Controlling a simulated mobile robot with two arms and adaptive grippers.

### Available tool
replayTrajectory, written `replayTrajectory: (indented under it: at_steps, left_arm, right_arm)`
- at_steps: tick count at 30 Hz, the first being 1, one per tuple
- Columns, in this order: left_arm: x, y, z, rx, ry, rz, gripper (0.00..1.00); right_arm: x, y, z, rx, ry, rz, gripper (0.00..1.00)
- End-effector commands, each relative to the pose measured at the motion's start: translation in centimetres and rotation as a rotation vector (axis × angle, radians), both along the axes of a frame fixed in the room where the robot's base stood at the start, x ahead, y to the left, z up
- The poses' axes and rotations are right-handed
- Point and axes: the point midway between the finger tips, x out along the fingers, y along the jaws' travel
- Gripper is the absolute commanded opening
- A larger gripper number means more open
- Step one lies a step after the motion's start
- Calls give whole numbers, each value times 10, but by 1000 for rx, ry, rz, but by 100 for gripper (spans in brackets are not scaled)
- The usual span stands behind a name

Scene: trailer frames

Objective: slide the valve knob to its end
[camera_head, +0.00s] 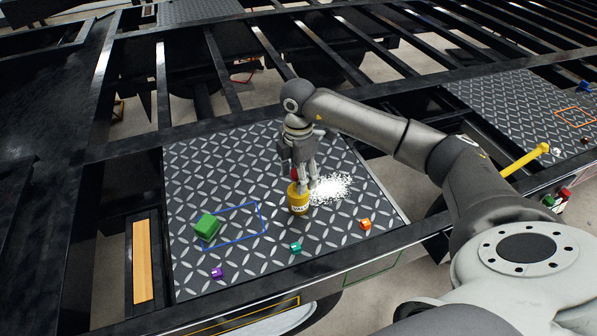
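The valve (299,200) is a yellow cylinder with dark lettering on its side, standing upright on the diamond-plate panel (235,165). A small red part (294,174), which looks like its knob, shows at the top of the cylinder. My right gripper (304,178) points down over the valve, with its fingers at the red part. The fingers hide much of the knob, and I cannot tell whether they are closed on it. My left gripper is not in view.
White granules (332,188) lie right of the valve. A green block (207,227) sits by a blue outline. Small purple (217,273), teal (296,247) and orange (365,224) cubes lie towards the front. Dark frame beams surround the panel. A yellow bar (525,160) stands out at right.

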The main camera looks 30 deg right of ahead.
Motion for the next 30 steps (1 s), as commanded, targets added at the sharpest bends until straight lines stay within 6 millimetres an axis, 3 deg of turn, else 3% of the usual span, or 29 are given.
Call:
replayTrajectory:
  at_steps: [1, 10, 30]
  left_arm:
    - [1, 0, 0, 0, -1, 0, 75]
    - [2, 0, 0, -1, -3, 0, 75]
    - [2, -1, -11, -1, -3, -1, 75]
  right_arm:
    - [0, 0, 0, 0, 0, 0, 46]
    - [0, 0, 1, 1, -1, 1, 9]
    - [0, 1, -16, 1, 1, 1, 8]
